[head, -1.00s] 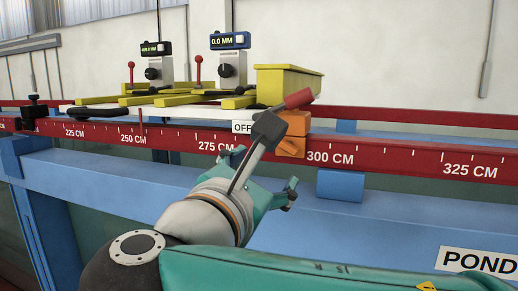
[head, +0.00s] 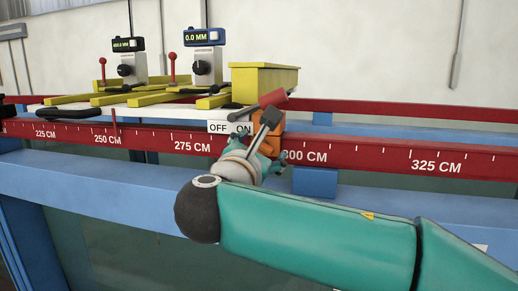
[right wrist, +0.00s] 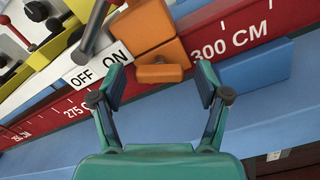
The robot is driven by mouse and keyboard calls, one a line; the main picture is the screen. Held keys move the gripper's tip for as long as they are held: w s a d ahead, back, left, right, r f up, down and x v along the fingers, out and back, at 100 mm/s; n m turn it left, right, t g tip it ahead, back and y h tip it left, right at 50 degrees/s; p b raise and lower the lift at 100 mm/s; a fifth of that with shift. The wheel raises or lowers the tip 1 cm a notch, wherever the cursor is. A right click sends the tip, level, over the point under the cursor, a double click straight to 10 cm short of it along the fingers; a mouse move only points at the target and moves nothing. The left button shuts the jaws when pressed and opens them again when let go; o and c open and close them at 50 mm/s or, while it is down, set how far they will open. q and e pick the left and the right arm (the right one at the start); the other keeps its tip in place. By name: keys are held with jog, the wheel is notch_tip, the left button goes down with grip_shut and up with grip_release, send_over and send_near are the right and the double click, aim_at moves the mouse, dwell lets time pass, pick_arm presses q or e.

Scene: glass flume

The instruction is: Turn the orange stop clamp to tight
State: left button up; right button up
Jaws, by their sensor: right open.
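The orange stop clamp (head: 278,127) sits on the red rail just left of the 300 CM mark, partly hidden by my right gripper (head: 264,157) in the head view. In the right wrist view the clamp shows as an orange block (right wrist: 145,28) with a small orange bar-shaped knob (right wrist: 160,74) at its lower front. My right gripper (right wrist: 160,87) is open and empty there, with one finger on each side of the knob's line and the knob just beyond the fingertips. I see no contact. My left gripper is not in view.
A grey lever (right wrist: 92,30) and an OFF/ON plate (head: 230,128) are close left of the clamp. A yellow beam (head: 263,79) and gauge carriage stand behind. A blue block (head: 315,182) is below the rail to the right.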

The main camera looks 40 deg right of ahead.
jog(key=shift+c, duration=0.2)
jog(key=shift+a, duration=0.1)
jog(key=c, duration=1.1)
jog(key=shift+f, duration=0.1)
jog(key=shift+f+m+b, duration=0.1)
jog(key=shift+m+b, duration=4.65)
jog(key=shift+m, duration=2.45)
